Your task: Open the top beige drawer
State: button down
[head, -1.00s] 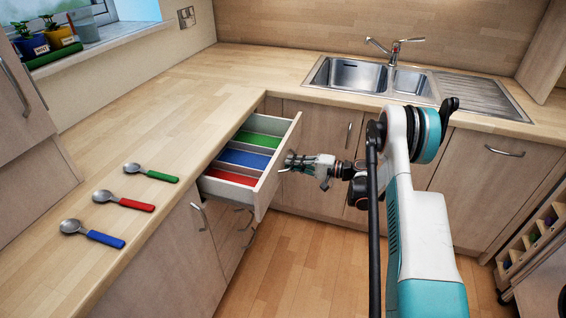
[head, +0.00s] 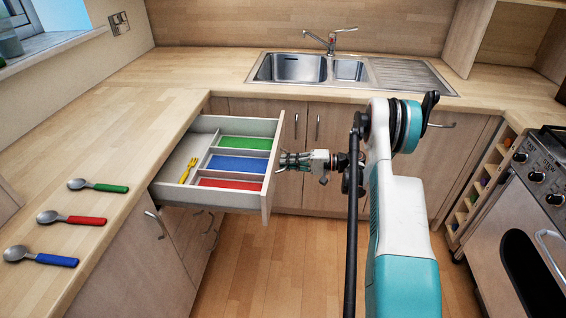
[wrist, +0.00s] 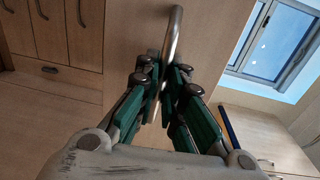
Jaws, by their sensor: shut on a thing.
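The top beige drawer (head: 266,180) stands well open under the left counter in the head view. Its inside shows green (head: 246,143), blue (head: 238,166) and red (head: 230,184) compartments, and a yellow fork (head: 188,169) lies in a pale section on the left. My gripper (head: 283,161) is at the drawer's front face. In the wrist view my gripper (wrist: 164,100) is shut on the metal drawer handle (wrist: 175,38), with the fingers on both sides of the bar. In the head view the handle is hidden by the fingers.
Spoons with green (head: 98,186), red (head: 72,218) and blue (head: 41,256) handles lie on the left counter (head: 125,150). A sink (head: 290,68) is at the back. A cooker (head: 530,190) stands at right. The wooden floor (head: 285,265) below the drawer is clear.

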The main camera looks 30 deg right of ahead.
jog(key=c, duration=1.7)
grip_release()
jog(key=shift+d, duration=0.1)
jog(key=v, duration=1.1)
jog(key=shift+s+d, duration=0.25)
jog(key=shift+d, duration=0.05)
jog(key=shift+r, duration=0.1)
